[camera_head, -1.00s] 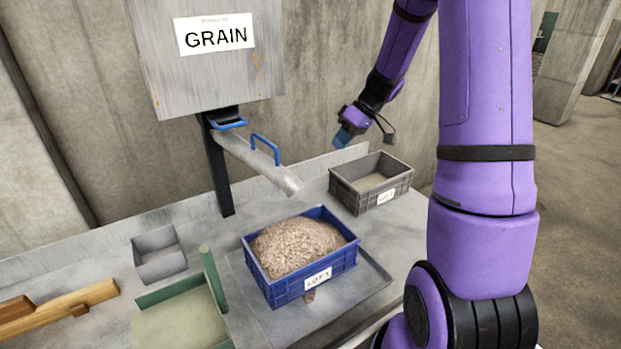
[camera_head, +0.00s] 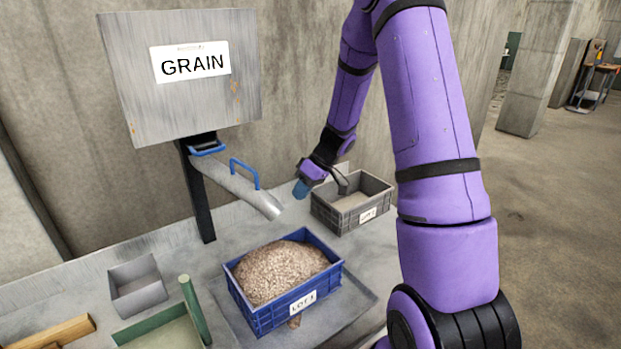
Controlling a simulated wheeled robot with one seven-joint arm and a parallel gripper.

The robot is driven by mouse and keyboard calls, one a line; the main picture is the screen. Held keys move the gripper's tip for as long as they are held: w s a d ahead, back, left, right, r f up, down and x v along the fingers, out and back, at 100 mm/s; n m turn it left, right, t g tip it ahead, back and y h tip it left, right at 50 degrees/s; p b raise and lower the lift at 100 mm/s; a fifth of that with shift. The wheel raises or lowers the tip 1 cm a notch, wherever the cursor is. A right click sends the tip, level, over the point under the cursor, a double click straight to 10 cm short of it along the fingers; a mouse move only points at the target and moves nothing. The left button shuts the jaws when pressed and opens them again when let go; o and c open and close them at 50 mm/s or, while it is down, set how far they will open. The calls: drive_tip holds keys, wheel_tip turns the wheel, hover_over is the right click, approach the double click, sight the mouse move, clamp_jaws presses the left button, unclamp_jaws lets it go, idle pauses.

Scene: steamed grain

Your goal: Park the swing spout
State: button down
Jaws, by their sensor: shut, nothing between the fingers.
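The swing spout (camera_head: 235,190) is a grey metal chute under the hopper marked GRAIN (camera_head: 183,75). It slopes down to the right, and its open end hangs above the back part of the blue crate. A blue handle (camera_head: 246,170) stands on top of the spout. The blue crate labelled LOT 1 (camera_head: 301,302) is heaped with grain (camera_head: 280,270). My gripper (camera_head: 301,190) is shut and empty, to the right of the spout's end and apart from it, by the left side of the grey crate in the picture.
A grey crate (camera_head: 366,222) stands at the right, behind the blue one. The blue crate rests on a flat metal tray (camera_head: 350,312). A small grey bin (camera_head: 138,290), a green tray with a post (camera_head: 192,310) and a wooden piece (camera_head: 60,330) lie at the left.

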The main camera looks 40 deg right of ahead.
drive_tip(key=a, duration=0.2)
drive_tip(key=s+a, duration=0.1)
drive_tip(key=a, duration=0.1)
drive_tip(key=shift+s+f, duration=0.1)
drive_tip(key=shift+f, duration=0.3)
